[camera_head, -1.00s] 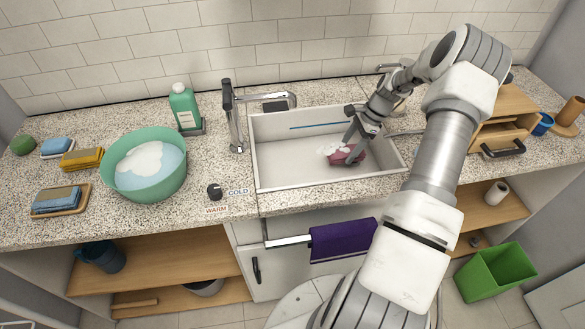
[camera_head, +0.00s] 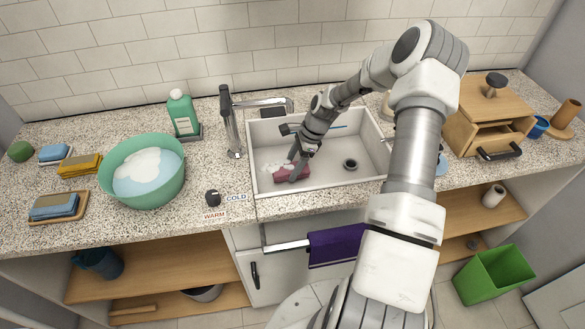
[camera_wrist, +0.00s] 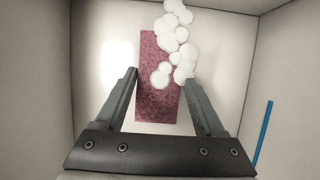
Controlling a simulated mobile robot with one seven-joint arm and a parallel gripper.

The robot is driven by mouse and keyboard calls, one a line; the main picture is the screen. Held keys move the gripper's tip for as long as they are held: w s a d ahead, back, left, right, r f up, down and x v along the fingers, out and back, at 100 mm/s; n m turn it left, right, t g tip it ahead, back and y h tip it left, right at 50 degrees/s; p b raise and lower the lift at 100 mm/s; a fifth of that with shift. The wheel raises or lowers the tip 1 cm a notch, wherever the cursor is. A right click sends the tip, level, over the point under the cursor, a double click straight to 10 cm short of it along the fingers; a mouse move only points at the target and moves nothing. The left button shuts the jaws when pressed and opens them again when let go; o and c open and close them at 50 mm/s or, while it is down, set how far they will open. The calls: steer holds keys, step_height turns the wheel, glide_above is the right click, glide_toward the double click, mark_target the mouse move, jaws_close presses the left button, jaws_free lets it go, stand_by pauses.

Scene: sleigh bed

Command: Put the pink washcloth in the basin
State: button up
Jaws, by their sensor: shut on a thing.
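The pink washcloth (camera_head: 286,175), with white suds on it, is in the left part of the white sink (camera_head: 320,185). My gripper (camera_head: 295,164) is shut on it. In the wrist view the fingers (camera_wrist: 160,78) are at both sides of the washcloth (camera_wrist: 154,100), and white foam (camera_wrist: 175,45) covers part of its right side. I cannot tell whether the washcloth touches the sink floor. The green basin (camera_head: 145,195), holding bluish water and white foam, stands on the counter left of the sink.
The faucet (camera_head: 233,125) stands at the sink's back left, between sink and basin. A green soap bottle (camera_head: 183,115) is behind the basin. A knob (camera_head: 212,197) is on the counter in front. Sponges (camera_head: 80,165) lie left. A wooden drawer box (camera_head: 490,110) stands right.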

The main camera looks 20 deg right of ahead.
steer(key=shift+f, duration=0.6)
steer(key=shift+f, duration=0.15)
steer(key=o, duration=1.5)
steer(key=shift+r, duration=0.2)
steer(key=v, duration=0.2)
steer(key=d+v, duration=0.1)
steer(key=v, duration=0.2)
steer(key=shift+s+d, duration=0.1)
steer(key=shift+s, duration=0.05)
steer(key=d, duration=0.3)
steer(key=s+d, duration=0.1)
steer(key=d, duration=0.3)
steer(key=s+d, duration=0.1)
steer(key=d, duration=0.2)
steer(key=shift+d, duration=0.3)
